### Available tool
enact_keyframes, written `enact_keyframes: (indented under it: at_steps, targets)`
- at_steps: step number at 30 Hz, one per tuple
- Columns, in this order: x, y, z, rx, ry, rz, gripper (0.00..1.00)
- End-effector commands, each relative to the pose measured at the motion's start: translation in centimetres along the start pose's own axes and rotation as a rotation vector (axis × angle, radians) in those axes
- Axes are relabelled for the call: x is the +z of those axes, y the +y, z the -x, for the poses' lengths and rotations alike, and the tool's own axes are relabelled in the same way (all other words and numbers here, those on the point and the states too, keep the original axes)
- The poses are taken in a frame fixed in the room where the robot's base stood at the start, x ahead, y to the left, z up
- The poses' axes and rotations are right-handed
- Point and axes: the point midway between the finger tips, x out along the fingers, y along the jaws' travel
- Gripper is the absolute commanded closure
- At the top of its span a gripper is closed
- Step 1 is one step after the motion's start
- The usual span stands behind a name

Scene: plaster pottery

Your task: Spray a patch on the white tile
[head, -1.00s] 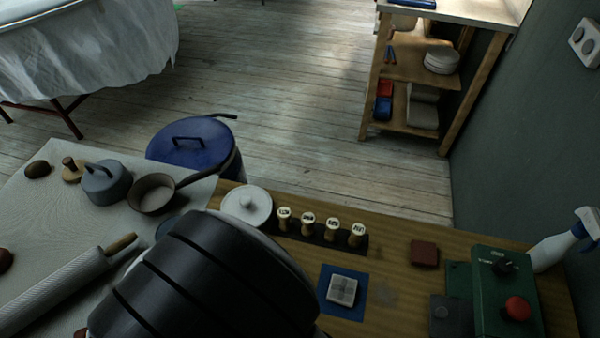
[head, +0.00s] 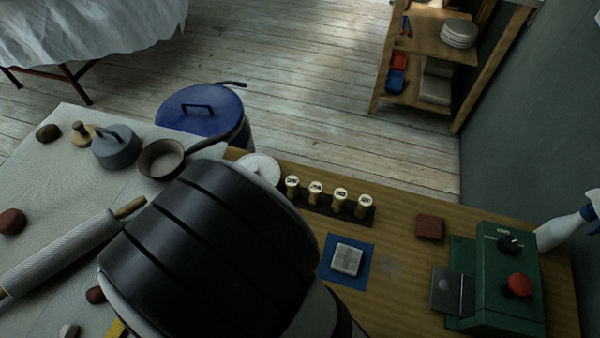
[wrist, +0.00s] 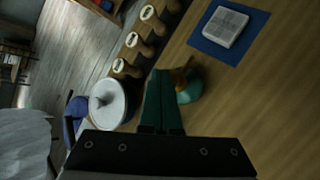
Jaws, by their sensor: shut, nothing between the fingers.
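The white tile (head: 347,259) is a small square with pale grey markings. It lies flat on a blue mat (head: 328,272) on the wooden bench, and shows at the top of the wrist view (wrist: 224,27). A white spray bottle with a blue head (head: 562,232) stands at the far right by the wall. My gripper (wrist: 163,75) shows in the wrist view with its green fingers together and empty. A small teal thing with an orange-brown top (wrist: 188,88) is close to the right of the fingertips; I cannot tell if they touch. My arm hides the fingers in the head view.
Several stamps (head: 340,197) stand in a dark rack behind the tile. A white lidded pot (head: 258,167) is left of them. A green machine with a red knob (head: 500,275) and a red-brown block (head: 429,227) are to the right. A rolling pin (head: 65,250) lies on the left cloth.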

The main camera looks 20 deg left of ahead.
Motion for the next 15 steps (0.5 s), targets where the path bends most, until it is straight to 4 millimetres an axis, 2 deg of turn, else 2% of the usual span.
enact_keyframes:
  at_steps: [11, 15]
  targets:
    - [0.5, 0.5, 0.7, 0.000, 0.001, 0.000, 1.00]
    - [1.3, 1.3, 1.8, 0.002, 0.002, -0.004, 1.00]
